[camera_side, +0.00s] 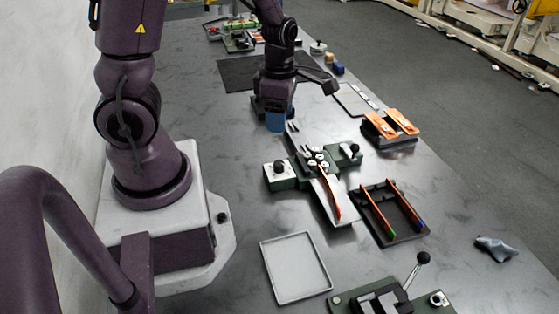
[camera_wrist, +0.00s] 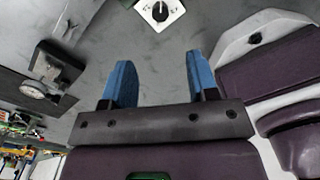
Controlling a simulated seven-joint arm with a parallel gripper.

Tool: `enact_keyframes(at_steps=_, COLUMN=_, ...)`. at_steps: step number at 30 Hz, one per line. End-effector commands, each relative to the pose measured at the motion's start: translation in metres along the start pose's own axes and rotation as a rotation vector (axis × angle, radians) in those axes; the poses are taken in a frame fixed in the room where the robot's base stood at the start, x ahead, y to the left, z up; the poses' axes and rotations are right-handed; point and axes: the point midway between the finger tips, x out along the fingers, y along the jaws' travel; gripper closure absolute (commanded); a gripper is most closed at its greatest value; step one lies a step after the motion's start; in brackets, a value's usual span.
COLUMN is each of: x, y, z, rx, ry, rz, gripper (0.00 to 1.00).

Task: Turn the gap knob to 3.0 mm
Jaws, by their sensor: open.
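The gap knob (camera_side: 280,168) is a small dark knob on a white plate, on top of a green block at the left side of the roller device (camera_side: 318,162). In the wrist view the black knob (camera_wrist: 160,12) sits on its white plate at the top edge, partly cut off. Its scale marks are too small to read. My gripper (camera_side: 275,122) is above the table, behind the knob block in the side view and apart from it. In the wrist view my gripper (camera_wrist: 158,80) has its two blue fingers wide apart with nothing between them.
A copper-coloured strip (camera_side: 330,197) lies on the device's sloping plate. A dark tray (camera_side: 405,222) with coloured-tip tools is to its right. An empty grey tray (camera_side: 295,267) lies in front. A dark fixture with a round part (camera_wrist: 38,88) stands left in the wrist view.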

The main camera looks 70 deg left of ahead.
Motion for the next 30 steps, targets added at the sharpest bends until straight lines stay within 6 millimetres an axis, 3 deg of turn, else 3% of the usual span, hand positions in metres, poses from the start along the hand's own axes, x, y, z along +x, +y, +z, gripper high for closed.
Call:
enact_keyframes(at_steps=8, x=0.020, y=-0.001, z=-0.001, rx=-0.058, ry=0.004, rz=-0.003, gripper=0.46)
enact_keyframes(at_steps=21, x=0.104, y=-0.001, z=-0.001, rx=-0.057, ry=0.001, rz=-0.004, gripper=0.46)
enact_keyframes(at_steps=30, x=0.128, y=0.000, z=0.000, rx=-0.052, ry=0.000, rz=0.000, gripper=0.46)
